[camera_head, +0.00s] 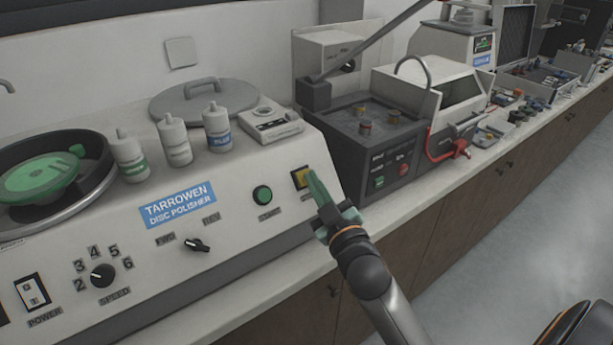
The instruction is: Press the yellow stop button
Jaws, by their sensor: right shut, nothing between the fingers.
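I cannot tell whether the tips touch the button. The gripper hides part of the button and most of the label below it. My left gripper is not in view.
A round green start button (262,195) sits left of the stop button. The panel also has a direction knob (197,245), a speed knob (102,275) and a power switch (33,291). Bottles (175,140) stand on top.

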